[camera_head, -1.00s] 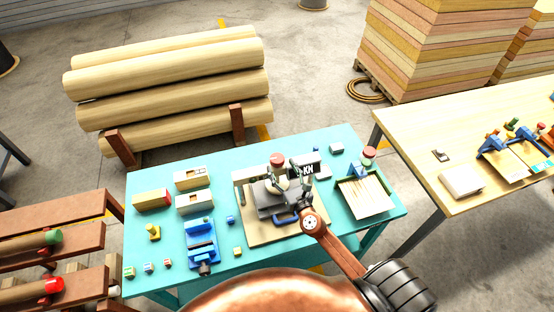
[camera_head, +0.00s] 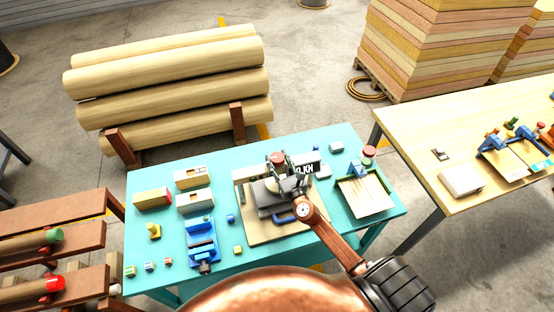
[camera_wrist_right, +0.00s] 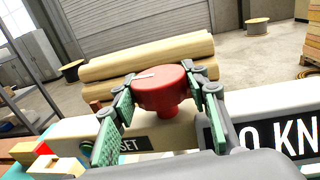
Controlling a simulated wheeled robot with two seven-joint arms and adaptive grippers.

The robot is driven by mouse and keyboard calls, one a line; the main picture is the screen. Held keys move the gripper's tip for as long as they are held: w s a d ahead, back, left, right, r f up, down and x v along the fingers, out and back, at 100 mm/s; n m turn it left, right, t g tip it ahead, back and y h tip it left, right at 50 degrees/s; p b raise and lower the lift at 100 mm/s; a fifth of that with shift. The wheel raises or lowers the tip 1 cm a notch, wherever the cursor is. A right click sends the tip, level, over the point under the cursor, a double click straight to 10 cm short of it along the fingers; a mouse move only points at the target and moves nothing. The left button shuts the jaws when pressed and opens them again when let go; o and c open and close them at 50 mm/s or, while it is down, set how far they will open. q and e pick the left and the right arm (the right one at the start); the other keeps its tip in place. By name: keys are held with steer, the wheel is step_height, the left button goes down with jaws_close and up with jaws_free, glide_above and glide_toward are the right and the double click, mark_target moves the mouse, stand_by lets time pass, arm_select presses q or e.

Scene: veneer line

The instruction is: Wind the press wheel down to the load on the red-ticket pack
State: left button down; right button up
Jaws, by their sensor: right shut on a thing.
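The bench press (camera_head: 262,187) stands on a tan board at the middle of the teal table, with a red round wheel (camera_head: 277,157) on top. My right gripper (camera_head: 280,164) is at this wheel. In the right wrist view the fingers (camera_wrist_right: 162,102) lie on either side of the red wheel (camera_wrist_right: 160,86), shut on it. The press display (camera_head: 307,168) reads "0 KN" in part; my gripper hides its left end. A "SET" label shows beside it in the wrist view. I cannot make out a red-ticket pack inside the press. My left gripper is not in view.
On the teal table (camera_head: 270,262) are a blue vise (camera_head: 201,240), a red-ended box (camera_head: 152,199), pale boxes and small blocks at left. Logs lie behind; a wooden table adjoins right.

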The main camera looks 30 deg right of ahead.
steer(key=c, duration=0.6)
steer(key=shift+o, duration=0.2)
steer(key=shift+a+r+m+g+h+p, duration=0.15)
steer(key=shift+m+g+h+p, duration=0.15)
steer(key=shift+m+h+p, duration=1.2)
steer(key=m+g+h, duration=0.1)
steer(key=h, duration=0.2)
steer(key=m+g+h, duration=0.2)
steer(key=h, duration=0.1)
steer(key=shift+w+f+m, duration=0.1)
steer(key=shift+f+m, duration=0.1)
steer(key=shift+m, duration=0.1)
steer(key=m+g+h+b, duration=0.2)
steer(key=g+h, duration=0.1)
steer(key=shift+m+g, duration=0.3)
steer(key=shift+m, duration=0.1)
steer(key=shift+m+g+h+b, duration=0.7)
steer(key=shift+g+h+b, duration=0.1)
steer(key=shift+g, duration=0.1)
steer(key=shift+r, duration=0.1)
steer(key=o, duration=1.2)
